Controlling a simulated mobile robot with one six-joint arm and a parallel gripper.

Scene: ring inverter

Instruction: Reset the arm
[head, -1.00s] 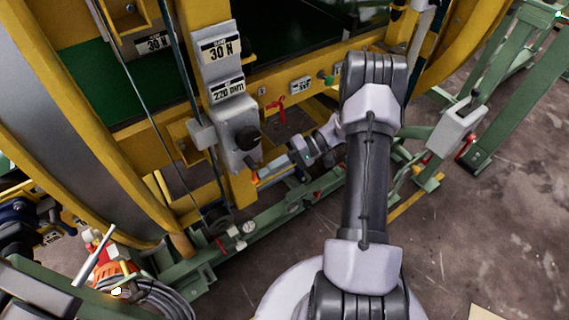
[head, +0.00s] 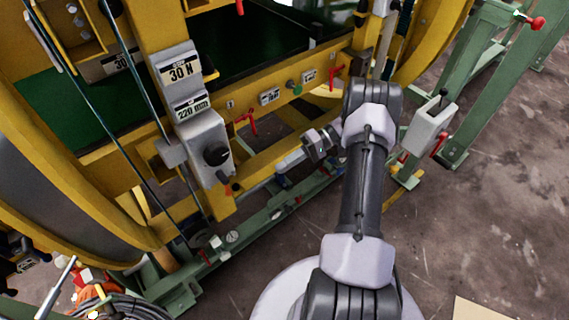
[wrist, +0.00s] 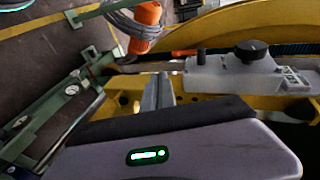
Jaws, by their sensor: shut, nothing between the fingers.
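My gripper (head: 281,168) is seen small in the head view, at the end of my folded arm, to the right of the grey control box (head: 202,135). In the wrist view my gripper (wrist: 158,90) shows its two grey fingers close together, with nothing held between them. The control box (wrist: 225,75) with its black knob (wrist: 251,50) and a small orange-red handle (wrist: 185,53) lies to the right of the fingers there, apart from them. In the head view the black knob (head: 216,153) sits on the box front.
A yellow machine frame (head: 110,155) with curved rims surrounds the box. A green rail (head: 255,220) runs low beneath it. Red valve handles (head: 247,122) stick out nearby. A green stand (head: 470,120) is at the right. The floor at the lower right is mostly open.

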